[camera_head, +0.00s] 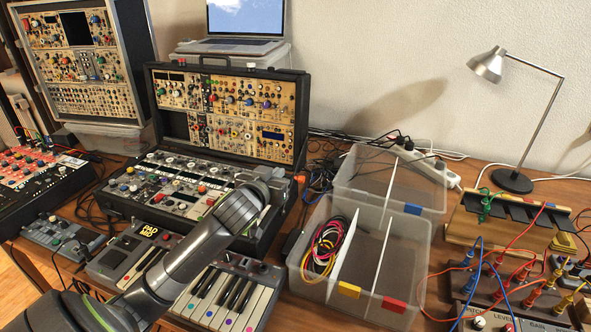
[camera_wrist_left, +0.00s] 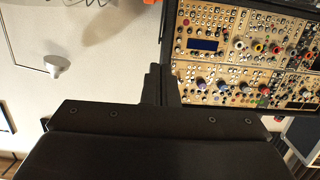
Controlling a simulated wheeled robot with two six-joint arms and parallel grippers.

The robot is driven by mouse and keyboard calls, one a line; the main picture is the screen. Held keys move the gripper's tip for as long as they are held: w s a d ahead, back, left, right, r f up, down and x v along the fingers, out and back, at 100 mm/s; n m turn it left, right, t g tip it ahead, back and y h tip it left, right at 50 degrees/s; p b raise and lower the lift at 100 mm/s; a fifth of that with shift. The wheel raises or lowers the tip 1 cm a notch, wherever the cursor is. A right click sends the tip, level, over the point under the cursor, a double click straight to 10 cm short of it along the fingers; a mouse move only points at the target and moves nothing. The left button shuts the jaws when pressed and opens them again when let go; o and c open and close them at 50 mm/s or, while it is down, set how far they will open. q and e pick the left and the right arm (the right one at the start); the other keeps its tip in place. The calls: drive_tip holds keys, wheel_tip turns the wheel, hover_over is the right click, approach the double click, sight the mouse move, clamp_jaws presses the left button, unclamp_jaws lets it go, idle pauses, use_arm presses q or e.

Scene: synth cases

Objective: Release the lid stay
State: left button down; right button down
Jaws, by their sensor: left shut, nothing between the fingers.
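The open synth case (camera_head: 190,190) stands on the table with its lid (camera_head: 235,110) raised at the back. The lid holds rows of modules, and its panel (camera_wrist_left: 235,60) shows at the right of the left wrist view. My left gripper (camera_head: 280,183) is at the case's right side, low and in front of the lid's right edge. In the left wrist view its fingers (camera_wrist_left: 161,84) are together and empty, beside the lid's edge. I cannot make out the lid stay; the gripper and wrist cover part of the case's right side. My right gripper is not in view.
Clear plastic bins (camera_head: 352,290), one with coiled cables (camera_head: 326,246), stand right of the case. A lamp (camera_head: 513,180) and a patch box (camera_head: 500,222) are farther right. A laptop (camera_head: 240,22) sits behind the lid. A small keyboard (camera_head: 230,292) lies in front.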

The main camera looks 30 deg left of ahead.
use_arm(q)
drive_tip(key=shift+s+r, duration=0.1)
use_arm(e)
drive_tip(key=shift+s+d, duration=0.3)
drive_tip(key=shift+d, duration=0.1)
use_arm(q)
hover_over(294, 178)
drive_tip(key=s, duration=0.2)
drive_tip(key=shift+s+d+f, duration=0.1)
drive_tip(key=shift+d+f, duration=0.05)
drive_tip(key=shift+f, duration=0.4)
drive_tip(key=shift+s+d+f, duration=0.1)
drive_tip(key=shift+f, duration=0.4)
drive_tip(key=f, duration=0.1)
drive_tip(key=w+f, duration=0.1)
drive_tip(key=shift+w+a+f, duration=0.2)
drive_tip(key=shift+w+f, duration=0.1)
drive_tip(key=shift+f, duration=0.05)
drive_tip(key=shift+w+f, duration=0.25)
drive_tip(key=shift+f, duration=0.15)
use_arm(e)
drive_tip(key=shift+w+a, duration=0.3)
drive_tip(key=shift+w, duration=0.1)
use_arm(q)
drive_tip(key=shift+a, duration=0.1)
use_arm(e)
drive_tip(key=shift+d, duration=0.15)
